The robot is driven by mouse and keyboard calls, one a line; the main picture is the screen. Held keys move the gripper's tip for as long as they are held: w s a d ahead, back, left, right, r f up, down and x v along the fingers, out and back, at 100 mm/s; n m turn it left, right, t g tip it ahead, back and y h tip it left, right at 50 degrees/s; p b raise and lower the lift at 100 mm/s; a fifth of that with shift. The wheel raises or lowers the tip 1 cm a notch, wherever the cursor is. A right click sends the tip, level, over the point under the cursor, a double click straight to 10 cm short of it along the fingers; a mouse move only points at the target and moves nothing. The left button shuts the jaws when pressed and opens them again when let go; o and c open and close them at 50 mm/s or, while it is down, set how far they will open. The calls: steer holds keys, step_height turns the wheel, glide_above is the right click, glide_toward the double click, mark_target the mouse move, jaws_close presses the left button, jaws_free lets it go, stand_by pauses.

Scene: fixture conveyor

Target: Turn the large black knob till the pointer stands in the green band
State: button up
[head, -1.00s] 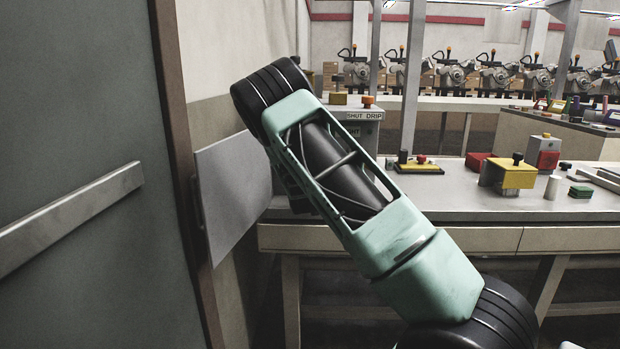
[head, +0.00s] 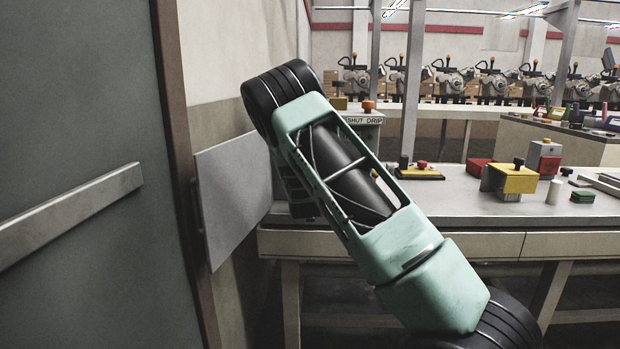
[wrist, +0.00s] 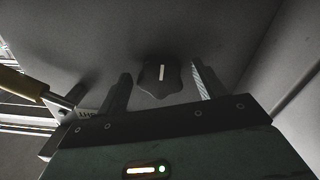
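The large black knob (wrist: 158,80) shows in the wrist view, lobed, with a white line on its face standing nearly upright in the picture. It sits on a grey panel (wrist: 135,35). My gripper (wrist: 161,71) is open, one finger on each side of the knob with a visible gap on both sides. I cannot tell whether the fingertips reach around it or stop short. In the head view my arm hides the gripper and the knob. No gauge pointer or green band can be made out.
A grey box with labels reading SHUT and DRIP (head: 364,120) stands at the bench's left end. The bench (head: 450,205) carries a yellow block (head: 518,180) and a red box (head: 480,167). A grey door (head: 80,100) and a flat panel (head: 233,190) stand close on the left.

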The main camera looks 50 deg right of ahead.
steer(key=shift+r, duration=0.1)
steer(key=v, duration=1.7)
steer(key=shift+s+p, duration=0.2)
steer(key=shift+p, duration=0.1)
steer(key=shift+a, duration=0.1)
